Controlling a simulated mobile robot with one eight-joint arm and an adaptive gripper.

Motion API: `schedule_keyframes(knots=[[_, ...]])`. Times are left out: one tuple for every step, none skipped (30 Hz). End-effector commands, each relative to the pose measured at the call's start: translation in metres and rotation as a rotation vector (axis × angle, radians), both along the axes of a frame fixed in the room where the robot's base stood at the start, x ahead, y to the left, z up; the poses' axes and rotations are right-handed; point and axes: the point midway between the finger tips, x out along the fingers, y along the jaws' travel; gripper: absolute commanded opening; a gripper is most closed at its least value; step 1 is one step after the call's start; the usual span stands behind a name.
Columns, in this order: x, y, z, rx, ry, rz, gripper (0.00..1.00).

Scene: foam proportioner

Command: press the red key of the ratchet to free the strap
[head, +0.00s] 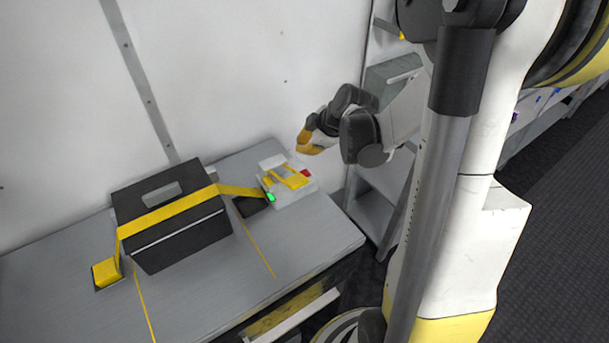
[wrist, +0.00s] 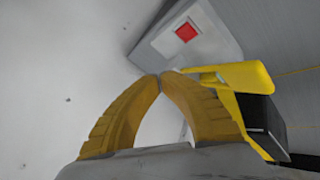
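The ratchet (head: 292,191) is a pale grey block with a yellow handle and a green light on the bench's right part. Its red key (head: 306,173) sits at the block's right end, and it shows as a red square in the wrist view (wrist: 186,31). A yellow strap (head: 168,214) runs from the ratchet over a black box (head: 180,228) to a yellow anchor at left. My gripper (head: 302,145) is above and behind the ratchet, apart from the key. In the wrist view its yellow fingertips (wrist: 161,77) meet, with nothing seen between them.
The grey bench (head: 310,236) has free room in front of the ratchet, with yellow lines marked on it. A white wall (head: 230,80) stands close behind the bench and my gripper. Grey shelving (head: 372,215) stands to the right.

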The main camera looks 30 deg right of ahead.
Motion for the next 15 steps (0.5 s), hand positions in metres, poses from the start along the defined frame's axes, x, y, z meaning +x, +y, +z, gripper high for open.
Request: schedule_keyframes(knots=[[0.000,0.000,-0.010,0.000,0.000,0.000,0.00],[0.000,0.000,-0.014,0.000,0.000,0.000,0.00],[0.000,0.000,-0.020,0.000,0.000,0.000,0.00],[0.000,0.000,-0.024,0.000,0.000,0.000,0.00],[0.000,0.000,-0.029,0.000,0.000,0.000,0.00],[0.000,0.000,-0.035,0.000,0.000,0.000,0.00],[0.000,0.000,-0.040,0.000,0.000,0.000,0.00],[0.000,0.000,-0.044,0.000,0.000,0.000,0.00],[0.000,0.000,-0.050,0.000,0.000,0.000,0.00],[0.000,0.000,-0.054,0.000,0.000,0.000,0.00],[0.000,0.000,-0.058,0.000,0.000,0.000,0.00],[0.000,0.000,-0.063,0.000,0.000,0.000,0.00],[0.000,0.000,-0.065,0.000,0.000,0.000,0.00],[0.000,0.000,-0.068,0.000,0.000,0.000,0.00],[0.000,0.000,-0.070,0.000,0.000,0.000,0.00]])
